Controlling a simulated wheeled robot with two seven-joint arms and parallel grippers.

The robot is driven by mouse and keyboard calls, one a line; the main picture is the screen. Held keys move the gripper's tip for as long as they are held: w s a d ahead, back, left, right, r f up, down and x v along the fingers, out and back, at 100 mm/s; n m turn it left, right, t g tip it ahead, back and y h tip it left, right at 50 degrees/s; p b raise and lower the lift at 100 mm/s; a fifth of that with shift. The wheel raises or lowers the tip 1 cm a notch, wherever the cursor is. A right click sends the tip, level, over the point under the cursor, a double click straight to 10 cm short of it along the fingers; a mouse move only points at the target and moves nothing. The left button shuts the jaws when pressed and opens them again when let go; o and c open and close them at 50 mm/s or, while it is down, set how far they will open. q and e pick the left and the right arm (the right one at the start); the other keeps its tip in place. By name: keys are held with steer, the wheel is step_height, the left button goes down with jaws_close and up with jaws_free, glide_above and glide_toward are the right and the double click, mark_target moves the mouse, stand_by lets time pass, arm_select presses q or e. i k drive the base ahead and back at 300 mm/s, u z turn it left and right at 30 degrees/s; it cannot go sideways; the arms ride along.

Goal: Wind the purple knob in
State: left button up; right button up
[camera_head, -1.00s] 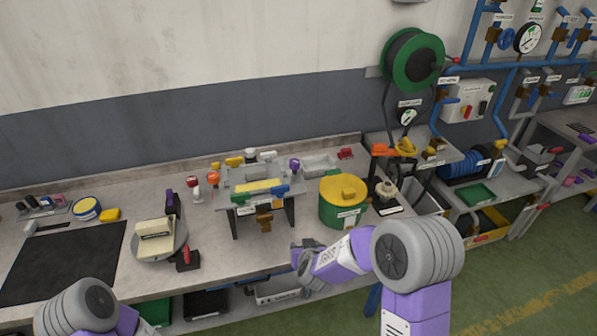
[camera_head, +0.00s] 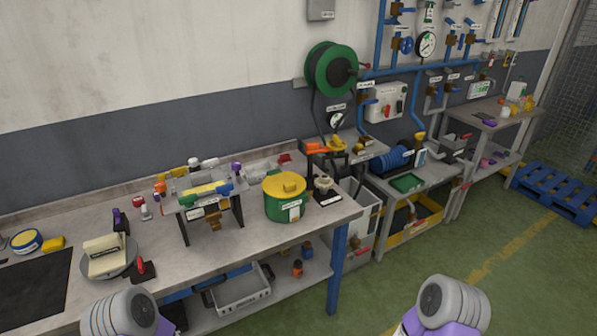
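A small purple knob (camera_head: 237,168) stands upright at the right end of the rail fixture (camera_head: 207,192) on the workbench. The fixture is a grey raised stand with yellow, green and blue parts along its front. A darker purple handle (camera_head: 117,218) stands farther left, behind the round turntable (camera_head: 108,264), which bears a cream block. I cannot tell how far in the purple knob is wound. Only grey and purple links of my two arms show at the bottom edge. Both grippers are out of view, and nothing of mine touches the knob.
A green pot with a yellow lid (camera_head: 286,198) stands right of the fixture. A red-handled black block (camera_head: 142,270) sits beside the turntable. The bench front right of it is clear. A grey bin (camera_head: 240,290) stands on the shelf below. Green floor is open at right.

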mark_target(236, 165)
steer(key=z, duration=0.55)
steer(key=k, duration=0.75)
steer(key=z, duration=0.55)
steer(key=i, duration=1.6)
steer(key=u, duration=1.7)
steer(key=i, duration=0.75)
steer(key=u, duration=0.8)
